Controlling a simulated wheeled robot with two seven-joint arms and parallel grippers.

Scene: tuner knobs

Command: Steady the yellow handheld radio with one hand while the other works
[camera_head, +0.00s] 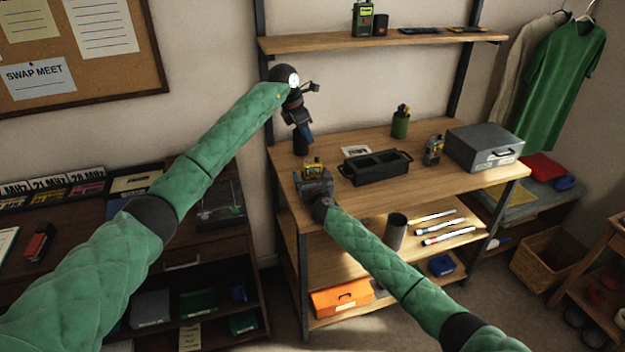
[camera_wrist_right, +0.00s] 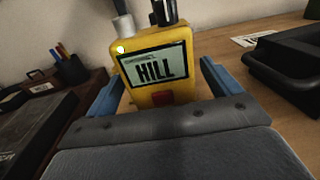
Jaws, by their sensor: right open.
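The yellow radio (camera_head: 314,167) stands upright at the near-left corner of the wooden bench. My left gripper (camera_head: 304,132) points down above the bench, behind and higher than the radio. Its jaw opening is too small to tell.
A black tray (camera_head: 376,170) stands right of the radio. Farther right are a green cup (camera_head: 401,125), a handheld device (camera_head: 433,150) and a grey metal box (camera_head: 484,147). A wall shelf (camera_head: 385,42) hangs above.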

